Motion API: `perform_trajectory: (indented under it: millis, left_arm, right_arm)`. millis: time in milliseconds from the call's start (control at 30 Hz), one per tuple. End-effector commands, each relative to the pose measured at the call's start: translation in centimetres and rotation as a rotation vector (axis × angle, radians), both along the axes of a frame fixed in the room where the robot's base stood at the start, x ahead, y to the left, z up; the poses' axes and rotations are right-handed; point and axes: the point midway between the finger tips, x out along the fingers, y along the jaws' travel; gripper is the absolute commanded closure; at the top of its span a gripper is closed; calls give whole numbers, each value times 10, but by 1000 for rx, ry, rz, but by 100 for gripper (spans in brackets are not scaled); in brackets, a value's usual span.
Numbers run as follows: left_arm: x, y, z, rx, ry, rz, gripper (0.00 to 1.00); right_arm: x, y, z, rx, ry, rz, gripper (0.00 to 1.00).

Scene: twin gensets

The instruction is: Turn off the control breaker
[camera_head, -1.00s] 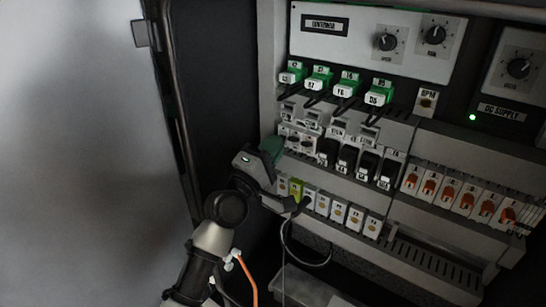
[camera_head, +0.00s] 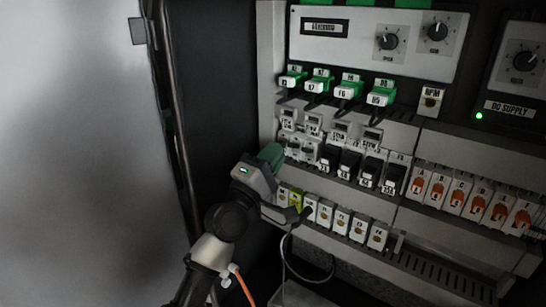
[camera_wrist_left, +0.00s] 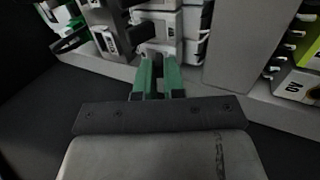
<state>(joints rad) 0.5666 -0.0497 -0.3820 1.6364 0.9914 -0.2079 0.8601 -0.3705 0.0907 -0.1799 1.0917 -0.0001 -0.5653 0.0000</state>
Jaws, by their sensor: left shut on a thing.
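A row of breakers runs across the cabinet's middle. At its left end are white breakers (camera_head: 303,149), with black ones (camera_head: 349,163) to their right. I cannot read which label is the control breaker. My left gripper (camera_head: 274,154) is at the left end of this row, touching the leftmost white breaker. In the left wrist view, its green fingers (camera_wrist_left: 160,72) are closed together at a white breaker (camera_wrist_left: 160,28), shut on what seems to be its small lever. The lever is mostly hidden between the fingers, so its position cannot be told. My right gripper is not in view.
Below are several small white modules (camera_head: 341,221) and a yellow-green terminal (camera_head: 296,199). Green connectors (camera_head: 320,81) with black cables hang above. Orange-lever breakers (camera_head: 460,195) are at right. A loop of dark cable hangs below my gripper. A pale door (camera_head: 70,150) stands at left.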

Motion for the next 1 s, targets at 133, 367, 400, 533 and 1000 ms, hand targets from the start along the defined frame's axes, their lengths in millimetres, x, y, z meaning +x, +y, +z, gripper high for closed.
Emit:
perform_trajectory:
  millis: [133,367,400,533,1000]
  left_arm:
    - [0,0,-1,2,1,-1,100]
    - [0,0,-1,2,1,-1,71]
    - [0,0,-1,2,1,-1,65]
    - [0,0,0,1,1,0,65]
    - [-35,26,-24,4,2,1,65]
  right_arm:
    - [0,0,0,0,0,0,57]
    - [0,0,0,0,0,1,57]
    - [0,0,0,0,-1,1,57]
    - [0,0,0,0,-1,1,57]
    - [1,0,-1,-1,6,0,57]
